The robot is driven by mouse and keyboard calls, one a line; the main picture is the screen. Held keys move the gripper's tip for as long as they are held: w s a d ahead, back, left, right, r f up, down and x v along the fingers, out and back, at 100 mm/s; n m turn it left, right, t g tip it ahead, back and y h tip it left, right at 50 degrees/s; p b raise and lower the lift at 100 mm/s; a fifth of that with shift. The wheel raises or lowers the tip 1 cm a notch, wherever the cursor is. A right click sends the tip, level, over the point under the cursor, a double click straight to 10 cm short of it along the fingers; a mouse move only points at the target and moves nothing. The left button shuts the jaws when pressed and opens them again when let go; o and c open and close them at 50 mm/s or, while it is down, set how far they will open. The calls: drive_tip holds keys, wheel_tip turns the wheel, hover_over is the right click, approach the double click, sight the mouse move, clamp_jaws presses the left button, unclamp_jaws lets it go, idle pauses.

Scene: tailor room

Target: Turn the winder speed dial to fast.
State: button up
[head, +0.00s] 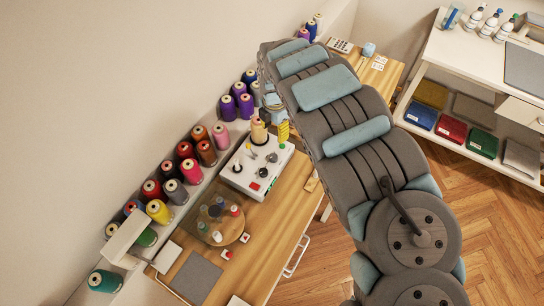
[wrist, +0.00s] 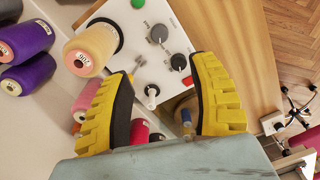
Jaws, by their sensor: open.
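The winder is a white box (head: 240,180) on the wooden table, with a cream thread cone (head: 259,132) at its far end. In the wrist view its white panel (wrist: 150,65) carries a grey dial (wrist: 159,33), another dark grey dial (wrist: 178,62), a green button (wrist: 138,3), a small red part (wrist: 187,80) and a white-tipped peg (wrist: 152,91). I cannot tell which dial sets the speed; their markings are too small to read. My gripper (wrist: 160,80) is open and empty above the panel, its yellow fingers apart. One yellow finger shows near the cone in the head view.
Thread cones (head: 185,150) line the wall shelf left of the winder. A round wooden tray (head: 222,228) with small spools is nearer on the table. A white shelf unit (head: 480,75) stands at the right. The wooden floor between is clear.

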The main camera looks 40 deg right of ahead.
sight(274, 156)
wheel_tip(274, 156, down, 13)
drive_tip(key=shift+a+r+b, duration=0.1)
drive_tip(key=shift+b, duration=0.3)
drive_tip(key=shift+w+f, duration=0.15)
drive_tip(key=shift+f, duration=1.4)
clamp_jaws()
